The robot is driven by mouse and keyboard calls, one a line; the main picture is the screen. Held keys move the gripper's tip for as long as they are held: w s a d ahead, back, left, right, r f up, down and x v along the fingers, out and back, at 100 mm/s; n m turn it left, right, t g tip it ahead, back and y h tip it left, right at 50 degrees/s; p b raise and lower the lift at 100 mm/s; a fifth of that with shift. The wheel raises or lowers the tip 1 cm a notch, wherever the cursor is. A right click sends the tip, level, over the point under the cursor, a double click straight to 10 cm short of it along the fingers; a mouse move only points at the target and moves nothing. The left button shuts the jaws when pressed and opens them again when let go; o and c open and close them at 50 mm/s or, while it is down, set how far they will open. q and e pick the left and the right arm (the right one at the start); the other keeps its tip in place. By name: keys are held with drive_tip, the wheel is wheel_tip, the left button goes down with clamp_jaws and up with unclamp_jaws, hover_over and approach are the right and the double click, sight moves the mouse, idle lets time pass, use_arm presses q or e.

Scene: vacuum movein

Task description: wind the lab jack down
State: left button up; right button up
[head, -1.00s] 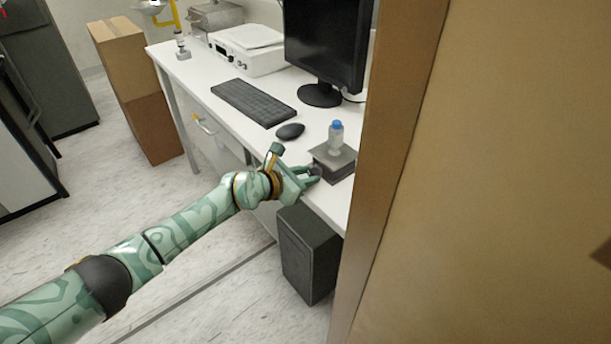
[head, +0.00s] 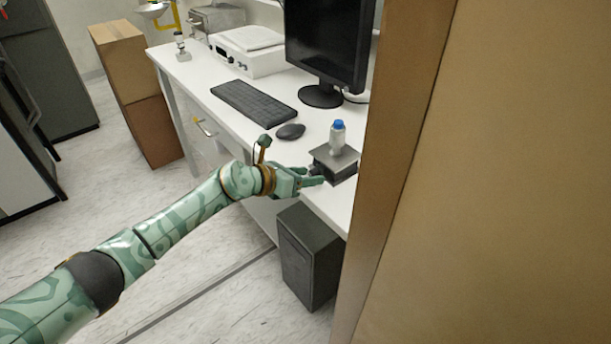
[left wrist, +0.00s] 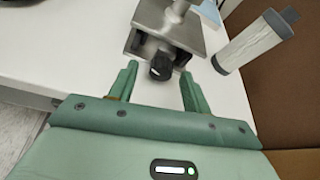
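The lab jack (head: 334,162) is a small dark grey metal stand near the front edge of the white desk. A small bottle with a blue cap (head: 338,136) stands on its top plate. In the left wrist view the jack (left wrist: 180,32) shows its black knob (left wrist: 160,66) facing me. My left gripper (head: 314,179) is at the jack's near left side. Its two green fingers (left wrist: 159,75) are open, one on each side of the knob, with gaps visible between them and it. My right gripper is in neither view.
A mouse (head: 290,131), keyboard (head: 254,102) and monitor (head: 327,45) are behind the jack. A brown panel (head: 400,170) stands close on the right. A pale cylinder (left wrist: 254,42) is right of the jack. A dark box (head: 309,255) sits below the desk edge.

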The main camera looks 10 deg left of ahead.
use_arm(q)
drive_tip(key=shift+s+a+r, duration=0.15)
drive_tip(key=shift+a, duration=0.1)
drive_tip(key=p+v, duration=0.4)
drive_tip(key=v, duration=1.1)
drive_tip(key=shift+s+a, duration=0.2)
drive_tip(key=shift+a, duration=0.05)
